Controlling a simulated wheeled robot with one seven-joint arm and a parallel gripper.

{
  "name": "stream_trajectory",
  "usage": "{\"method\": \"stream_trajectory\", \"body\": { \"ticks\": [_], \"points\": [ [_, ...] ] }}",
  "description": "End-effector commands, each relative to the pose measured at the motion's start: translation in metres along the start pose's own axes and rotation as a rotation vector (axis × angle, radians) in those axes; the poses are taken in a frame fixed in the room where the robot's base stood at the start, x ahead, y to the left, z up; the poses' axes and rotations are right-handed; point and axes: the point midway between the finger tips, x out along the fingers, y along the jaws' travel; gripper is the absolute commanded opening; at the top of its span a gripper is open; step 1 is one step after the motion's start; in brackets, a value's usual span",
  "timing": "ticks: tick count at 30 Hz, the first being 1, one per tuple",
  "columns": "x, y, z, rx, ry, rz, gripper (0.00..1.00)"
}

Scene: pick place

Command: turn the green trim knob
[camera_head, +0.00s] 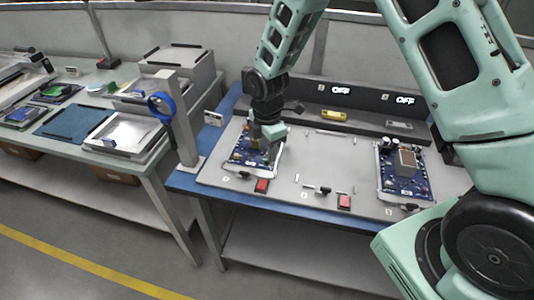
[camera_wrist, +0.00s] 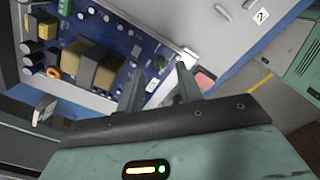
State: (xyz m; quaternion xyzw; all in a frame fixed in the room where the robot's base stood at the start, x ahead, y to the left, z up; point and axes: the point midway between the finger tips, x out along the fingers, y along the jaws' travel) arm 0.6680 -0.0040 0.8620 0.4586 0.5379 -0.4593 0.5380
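A blue circuit board (camera_head: 240,157) lies in a light frame at the left of the grey work panel. The wrist view shows the board (camera_wrist: 112,37) with a small green knob (camera_wrist: 160,62) near its edge. My gripper (camera_wrist: 157,80) is open. Its two dark fingertips stand apart, with the green knob showing just beyond the gap between them. I cannot tell how high the tips are above it. In the head view, my gripper (camera_head: 268,142) is over the left board and hides part of it. The knob cannot be made out there.
A red button (camera_wrist: 205,78) is beside the right finger; it also shows in the head view (camera_head: 262,186). Tall parts, including a large transformer (camera_wrist: 92,65), stand on the board. A second board (camera_head: 390,184) lies at the right. Displays reading OFF (camera_head: 341,90) stand behind.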

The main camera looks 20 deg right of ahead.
Motion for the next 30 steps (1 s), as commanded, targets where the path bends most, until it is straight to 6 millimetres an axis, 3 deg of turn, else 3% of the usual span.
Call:
{"method": "stream_trajectory", "body": {
  "ticks": [6,17,21,30],
  "points": [
    [0.022,0.000,-0.001,0.001,0.001,-0.001,0.36],
    [0.026,0.000,0.000,0.001,0.001,0.001,0.36],
    [0.026,0.000,0.000,0.001,0.001,0.001,0.00],
    [0.026,0.000,0.000,0.015,0.001,0.001,0.00]
  ]
}}
